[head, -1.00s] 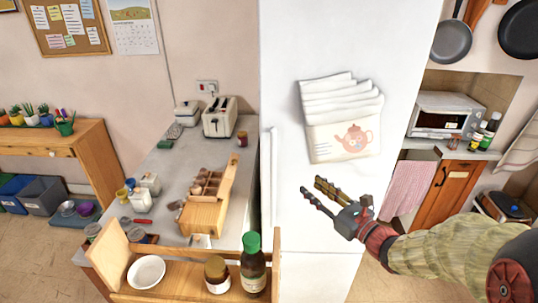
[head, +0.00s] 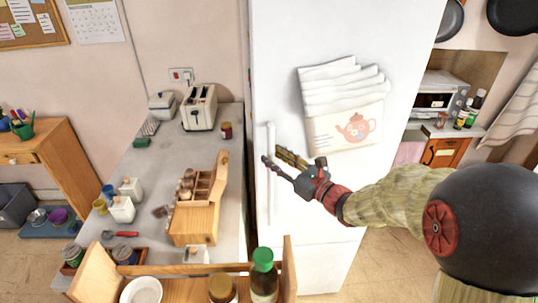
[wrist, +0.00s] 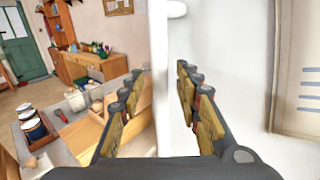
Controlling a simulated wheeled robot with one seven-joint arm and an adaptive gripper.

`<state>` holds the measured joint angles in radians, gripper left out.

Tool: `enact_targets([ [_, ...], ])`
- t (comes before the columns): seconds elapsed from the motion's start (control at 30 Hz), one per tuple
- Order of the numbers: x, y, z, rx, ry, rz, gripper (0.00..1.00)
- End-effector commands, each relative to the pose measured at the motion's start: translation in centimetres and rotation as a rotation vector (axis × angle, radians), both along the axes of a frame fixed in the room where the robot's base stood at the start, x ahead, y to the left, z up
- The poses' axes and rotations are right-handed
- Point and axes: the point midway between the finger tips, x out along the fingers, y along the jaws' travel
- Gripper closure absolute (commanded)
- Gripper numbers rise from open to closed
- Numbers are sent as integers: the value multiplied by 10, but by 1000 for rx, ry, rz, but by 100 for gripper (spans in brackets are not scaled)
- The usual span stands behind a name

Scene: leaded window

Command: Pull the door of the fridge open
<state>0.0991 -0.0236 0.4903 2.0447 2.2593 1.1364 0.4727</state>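The tall white fridge (head: 310,215) stands in the middle of the head view, and its door looks shut. A slim white upright handle (head: 271,205) runs along the door's left edge. My gripper (head: 272,157) is at the upper part of this handle, its fingertips overlapping it in the head view. The handle's end (wrist: 177,9) shows beyond the fingers. I cannot tell whether a finger touches the handle.
Cloths with a teapot print (head: 345,127) hang on the fridge front, right of my gripper. A grey counter (head: 150,180) with a toaster (head: 200,108) and a wooden box (head: 195,222) lies left of the fridge. A wooden shelf (head: 195,268) with bottles stands in front.

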Motion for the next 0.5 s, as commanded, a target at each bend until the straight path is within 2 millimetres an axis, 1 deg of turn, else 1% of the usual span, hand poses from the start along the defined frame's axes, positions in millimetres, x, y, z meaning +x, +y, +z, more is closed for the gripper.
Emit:
enact_targets([
  [0.1, 12, 10, 0, 0, -1, 1, 66],
  [0.2, 18, 14, 0, 0, -1, 0, 66],
  [0.5, 21, 16, 1, 0, 0, -1, 66],
])
